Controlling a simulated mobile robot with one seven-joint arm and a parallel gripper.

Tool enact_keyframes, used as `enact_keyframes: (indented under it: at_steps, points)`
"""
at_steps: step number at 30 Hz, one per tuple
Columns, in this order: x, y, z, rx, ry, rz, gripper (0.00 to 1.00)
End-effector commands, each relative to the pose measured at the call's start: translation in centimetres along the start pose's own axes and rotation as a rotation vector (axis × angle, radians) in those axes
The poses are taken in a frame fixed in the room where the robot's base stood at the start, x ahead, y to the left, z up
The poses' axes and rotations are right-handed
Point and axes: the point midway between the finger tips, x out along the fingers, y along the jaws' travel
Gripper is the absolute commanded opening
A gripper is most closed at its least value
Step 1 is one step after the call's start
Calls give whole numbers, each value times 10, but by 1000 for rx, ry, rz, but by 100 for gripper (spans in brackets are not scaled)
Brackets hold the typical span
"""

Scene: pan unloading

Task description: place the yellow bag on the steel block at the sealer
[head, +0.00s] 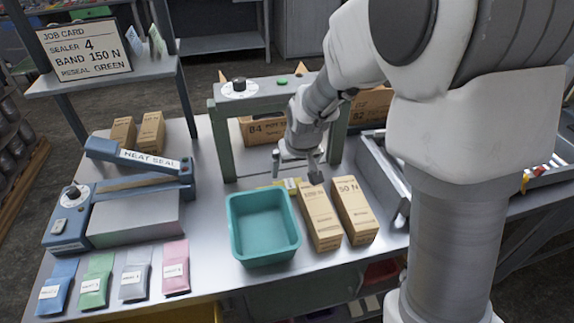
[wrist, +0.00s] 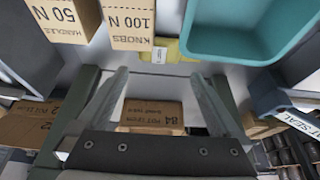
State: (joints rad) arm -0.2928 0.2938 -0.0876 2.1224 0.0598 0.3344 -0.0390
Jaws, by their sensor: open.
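The yellow bag (head: 291,184) lies on the bench just behind the teal bin, mostly hidden by it in the head view. It also shows in the wrist view (wrist: 172,53), beside the bin, with a white label. My gripper (head: 297,168) is open and empty, close above and behind the bag. In the wrist view its two fingers (wrist: 160,75) are spread, with the bag just beyond the tips. The steel block (head: 137,216) is a flat grey block in front of the blue heat sealer (head: 140,160) at the left, with nothing on its top.
The teal bin (head: 264,257) stands between my gripper and the front edge. Two cartons (head: 320,217) stand right of it. A green frame (head: 222,135) with a dial spans behind. Blue, green, grey and pink bags (head: 176,268) lie at the front left.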

Motion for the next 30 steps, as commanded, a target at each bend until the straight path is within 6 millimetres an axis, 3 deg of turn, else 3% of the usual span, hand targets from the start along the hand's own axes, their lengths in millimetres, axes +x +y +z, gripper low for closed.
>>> enact_keyframes:
  at_steps: [6, 16, 24, 30]
  points:
    - [37, 0, 1, 2, -3, 0, 100]
    - [58, 0, 0, 0, -2, 0, 100]
    - [92, 2, 1, 2, -3, 0, 100]
    - [103, 2, 0, 1, 0, 0, 100]
